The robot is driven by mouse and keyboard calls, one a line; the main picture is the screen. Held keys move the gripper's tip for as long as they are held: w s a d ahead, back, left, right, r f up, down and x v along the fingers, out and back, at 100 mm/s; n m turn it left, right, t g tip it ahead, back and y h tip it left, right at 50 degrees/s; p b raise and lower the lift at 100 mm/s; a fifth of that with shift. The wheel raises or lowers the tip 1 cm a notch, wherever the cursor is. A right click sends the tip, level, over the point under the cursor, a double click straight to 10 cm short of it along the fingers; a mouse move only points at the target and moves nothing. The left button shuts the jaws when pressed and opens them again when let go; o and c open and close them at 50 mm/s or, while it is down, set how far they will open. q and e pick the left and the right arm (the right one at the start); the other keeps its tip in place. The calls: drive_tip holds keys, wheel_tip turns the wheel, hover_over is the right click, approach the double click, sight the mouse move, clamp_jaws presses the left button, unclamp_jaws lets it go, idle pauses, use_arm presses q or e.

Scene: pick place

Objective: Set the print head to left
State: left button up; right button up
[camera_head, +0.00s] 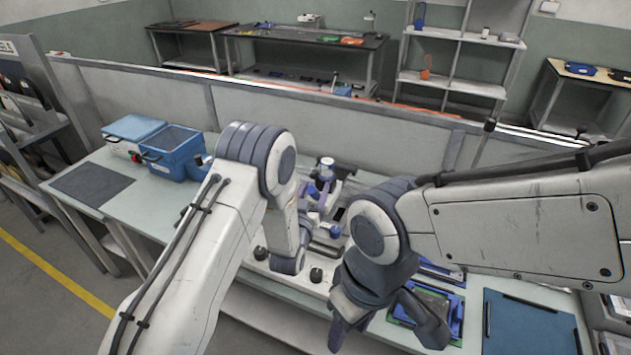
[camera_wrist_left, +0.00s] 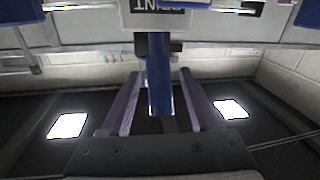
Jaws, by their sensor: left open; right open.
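The print head (camera_head: 325,168) is on the machine at the middle of the bench in the head view, partly hidden behind my left arm. In the left wrist view a pale block with dark lettering (camera_wrist_left: 135,18) is at the top. A blue upright handle (camera_wrist_left: 158,85) hangs below it. My left gripper (camera_wrist_left: 162,100) is open, with its two lavender fingers on either side of the blue handle; I cannot tell whether they touch it. My right gripper (camera_head: 388,325) is open and empty, low at the front of the bench.
Two blue bins (camera_head: 172,150) and a dark mat (camera_head: 92,185) are on the bench's left. A green-and-blue frame (camera_head: 455,308) lies beside my right gripper. A blue panel (camera_head: 530,325) is farther right. A low partition (camera_head: 330,125) runs behind the bench.

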use_arm(q)
drive_tip(key=shift+x, duration=1.1)
clamp_jaws()
idle(0.7)
